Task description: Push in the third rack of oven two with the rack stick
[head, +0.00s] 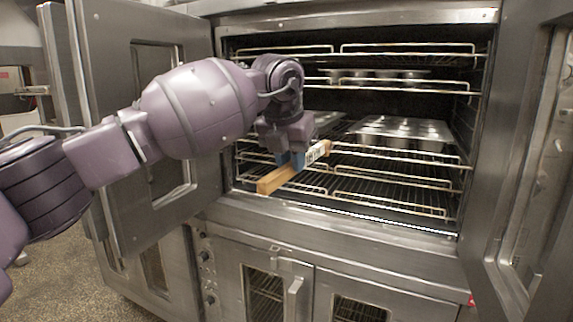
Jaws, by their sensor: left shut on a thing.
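My left gripper (291,160) is shut on the rack stick (277,179), a wooden bar with a pale labelled end. It holds the stick at the front of the open upper oven (350,235). The stick points from lower left to upper right, its labelled end towards the racks. Several wire racks (408,178) show in the oven. I cannot tell whether the stick touches a rack. My arm hides the left part of the racks. My right gripper is not in view.
Muffin trays (400,131) stand on a middle rack, with more on a rack above. The left oven door (100,120) and the right oven door (520,180) stand open on either side. A lower oven (262,290) with closed doors is below.

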